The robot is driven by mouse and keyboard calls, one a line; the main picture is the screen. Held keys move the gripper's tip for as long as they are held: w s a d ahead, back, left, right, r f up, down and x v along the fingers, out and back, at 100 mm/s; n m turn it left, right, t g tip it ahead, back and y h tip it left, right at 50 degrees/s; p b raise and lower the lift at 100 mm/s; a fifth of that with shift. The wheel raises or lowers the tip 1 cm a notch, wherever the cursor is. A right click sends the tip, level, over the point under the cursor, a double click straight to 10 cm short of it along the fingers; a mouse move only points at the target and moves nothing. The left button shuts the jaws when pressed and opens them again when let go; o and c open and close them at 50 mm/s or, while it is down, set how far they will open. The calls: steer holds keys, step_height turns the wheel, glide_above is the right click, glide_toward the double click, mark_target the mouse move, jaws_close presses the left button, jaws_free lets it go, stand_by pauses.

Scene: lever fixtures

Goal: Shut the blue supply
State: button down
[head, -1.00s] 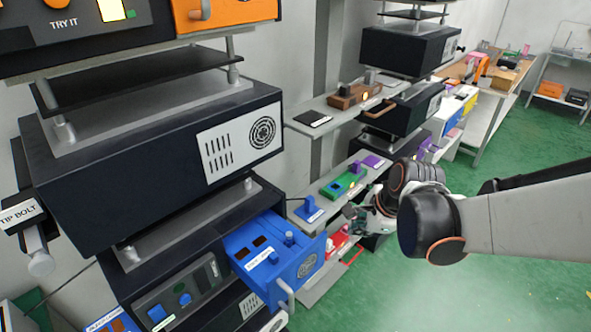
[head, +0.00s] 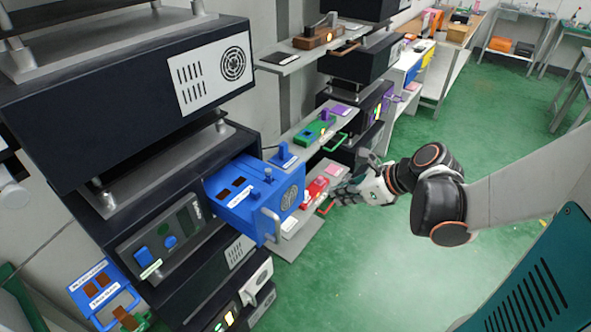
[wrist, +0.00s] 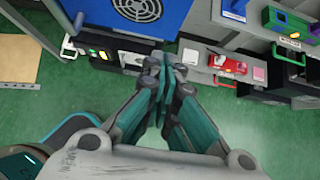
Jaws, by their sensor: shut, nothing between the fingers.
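The blue supply (head: 254,194) is a blue box with a grey handle, a round vent and small blue knobs on top. It juts out of a dark rack like a pulled-out drawer. In the wrist view its vented blue front (wrist: 150,12) fills the top middle. My gripper (head: 345,190) is to the right of the blue supply in the head view, apart from it. In the wrist view my gripper (wrist: 165,65) has its fingers together, with nothing between them, below the blue front. The label on the supply is too small to read.
A dark panel with a blue knob (head: 142,256) is left of the supply. Shelves behind hold a green fixture (head: 314,133), a red fixture (head: 315,188) and a wooden block (head: 318,36). Another blue unit (head: 98,290) is at lower left. Green floor (head: 400,270) is clear at right.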

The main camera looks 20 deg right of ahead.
mark_target(262, 168)
steer(key=shift+w+a+f+b, duration=0.5)
steer(key=shift+w+a+f, duration=0.25)
steer(key=shift+w, duration=0.4)
steer(key=shift+w+a+f+b, duration=0.45)
steer(key=shift+w+a+f, duration=0.25)
steer(key=shift+w+a, duration=0.3)
steer(key=shift+w+a+f+b, duration=0.5)
steer(key=shift+w+a+f, duration=0.2)
steer(key=shift+w, duration=0.55)
steer(key=shift+w+a, duration=0.1)
steer(key=w+a, duration=0.3)
steer(key=w, duration=0.1)
steer(key=w+a, duration=0.2)
steer(key=w, duration=0.2)
steer(key=w+a+b, duration=0.1)
steer(key=w+a, duration=0.2)
steer(key=w, duration=0.1)
steer(key=shift+a, duration=0.35)
steer(key=shift+w+a, duration=0.45)
steer(key=shift+w, duration=0.2)
steer(key=shift+r, duration=0.1)
